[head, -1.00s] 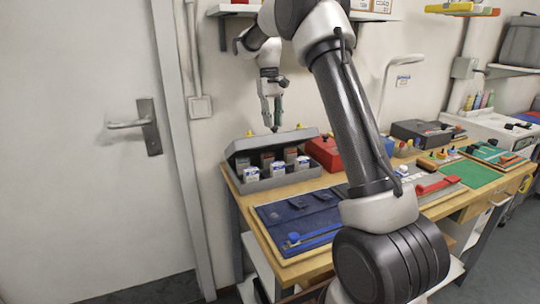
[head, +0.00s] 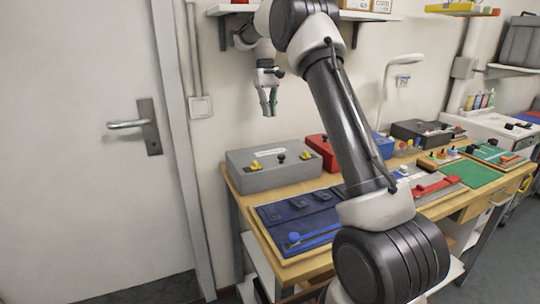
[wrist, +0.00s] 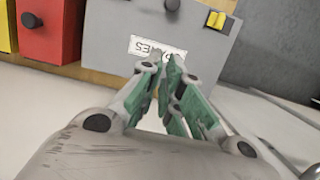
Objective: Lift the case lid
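The grey case (head: 273,176) stands on the left end of the workbench with its lid (head: 270,160) down. The lid has a black knob (head: 281,158) and a small white label, and two yellow latches (head: 255,165) are at the front. My gripper (head: 269,114) is in the air above and behind the case, pointing down and clear of it. In the wrist view, the gripper's green-padded fingers (wrist: 166,62) nearly meet at the tips and hold nothing. The case (wrist: 110,35) shows beyond them, its label partly behind the fingertips. The inside of the case is hidden.
A red box (head: 322,150) stands right of the case. A blue tool roll (head: 300,218) lies in front of it on the bench (head: 262,248). A wall shelf (head: 350,16) is above, near my arm. A door (head: 80,150) is at the left.

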